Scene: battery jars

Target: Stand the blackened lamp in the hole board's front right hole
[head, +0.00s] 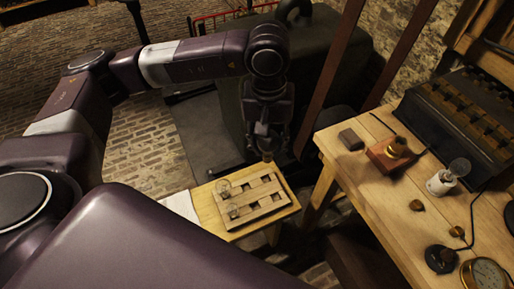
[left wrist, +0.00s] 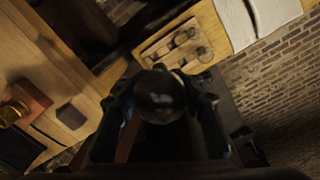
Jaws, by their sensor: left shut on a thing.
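My left gripper (head: 268,148) hangs above the far edge of the hole board and is shut on the blackened lamp. In the left wrist view the dark round glass of the blackened lamp (left wrist: 160,95) shows between the fingers of my left gripper (left wrist: 160,110). The hole board (head: 262,209) is a pale wooden block with dark square holes. Two clear lamps (head: 223,188) (head: 233,211) stand at its left side. Holes in its middle and right look empty. The board also shows in the left wrist view (left wrist: 153,53). The lamp is clear of the board. My right gripper is out of view.
The board lies on a small wooden table (head: 207,213) with a white sheet (head: 181,205) at left. A workbench (head: 375,205) at right holds a dark block (head: 351,139), a brown socket base (head: 390,153), a clear bulb in a white holder (head: 442,182) and a gauge (head: 484,274).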

